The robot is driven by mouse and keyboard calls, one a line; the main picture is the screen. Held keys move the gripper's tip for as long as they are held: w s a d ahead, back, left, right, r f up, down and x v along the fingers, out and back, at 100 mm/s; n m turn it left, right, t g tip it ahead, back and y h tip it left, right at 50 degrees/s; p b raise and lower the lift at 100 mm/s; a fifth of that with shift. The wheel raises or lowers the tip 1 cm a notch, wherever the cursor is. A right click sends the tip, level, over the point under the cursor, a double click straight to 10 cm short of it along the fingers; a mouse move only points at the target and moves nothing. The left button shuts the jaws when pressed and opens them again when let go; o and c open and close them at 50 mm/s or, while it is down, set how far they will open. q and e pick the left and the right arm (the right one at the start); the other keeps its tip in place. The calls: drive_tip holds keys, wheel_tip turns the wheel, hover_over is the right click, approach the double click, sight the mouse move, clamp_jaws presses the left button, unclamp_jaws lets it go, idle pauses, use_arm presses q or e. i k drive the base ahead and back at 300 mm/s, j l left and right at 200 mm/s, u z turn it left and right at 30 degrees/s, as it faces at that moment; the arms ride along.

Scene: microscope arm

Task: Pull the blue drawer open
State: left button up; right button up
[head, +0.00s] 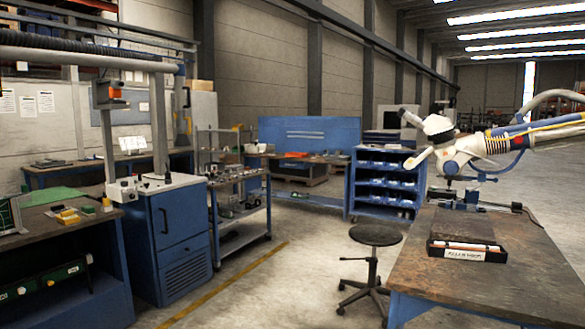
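I cannot clearly make out a blue drawer. A blue cabinet (178,217) stands at the left; its front has a closed flat panel with a small dark handle and a vented section below. A blue shelf unit (386,151) at the back centre holds several bins. The right workbench (440,282) shows a blue edge under its brown top; no drawer front is visible there. Neither of my grippers is in view.
A white jointed microscope arm (468,148) reaches over the right workbench from the right. A labelled black tray (466,258) lies on that bench. A round stool (375,235) stands beside it. A wheeled cart (240,215) is by the cabinet. The floor between is clear.

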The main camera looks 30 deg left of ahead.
sight(288, 163)
drive_tip(key=i+j+u, duration=0.85)
drive_tip(key=i, duration=0.3)
drive_tip(key=i+j+u, duration=0.3)
drive_tip(key=i, duration=0.25)
drive_tip(key=i+u, duration=0.25)
drive_tip(key=i, duration=0.3)
drive_tip(key=i+l+z, duration=0.2)
drive_tip(key=i, duration=0.6)
drive_tip(key=i+j+z, duration=0.2)
drive_tip(key=i, duration=0.65)
drive_tip(key=i+j+z, duration=0.15)
drive_tip(key=i, duration=1.9)
drive_tip(key=i+j+z, duration=0.1)
drive_tip(key=i, duration=1.1)
drive_tip(key=i+z, duration=0.15)
drive_tip(key=i, duration=0.4)
drive_tip(key=i+z, duration=0.2)
drive_tip(key=i, duration=0.4)
drive_tip(key=i+z, duration=0.15)
drive_tip(key=i, duration=0.4)
drive_tip(key=i+j+z, duration=0.15)
drive_tip(key=i, duration=0.4)
drive_tip(key=i+u, duration=0.15)
drive_tip(key=i, duration=0.8)
drive_tip(key=i+l+u, duration=0.2)
drive_tip(key=i, duration=0.8)
drive_tip(key=j, duration=0.1)
